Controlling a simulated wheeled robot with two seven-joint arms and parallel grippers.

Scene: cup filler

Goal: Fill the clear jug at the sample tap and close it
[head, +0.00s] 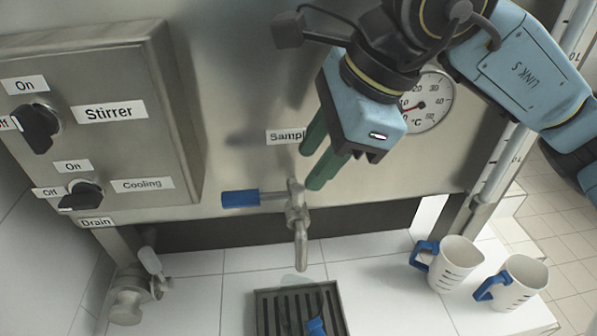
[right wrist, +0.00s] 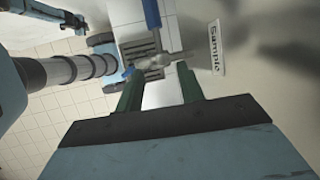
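The sample tap (head: 297,215) sticks out of the steel panel below the "Sample" label. Its blue lever (head: 240,198) lies sideways, pointing left. My right gripper (head: 311,168) is just above the tap, with two green fingers apart and nothing between them. In the right wrist view the open fingers (right wrist: 159,70) frame the tap body, without clear contact. A blue handle (head: 316,326) shows over the grate at the bottom edge; it seems to belong to the clear jug, whose see-through body I cannot make out well. I cannot tell if water flows. My left gripper is not recognisable in either view.
A slotted drain grate (head: 268,312) lies below the spout. Two white jugs (head: 455,264) (head: 521,283) with blue handles stand on the tiles at right. The control box (head: 110,150), drain valve (head: 130,295) and round gauge (head: 428,103) surround the tap.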

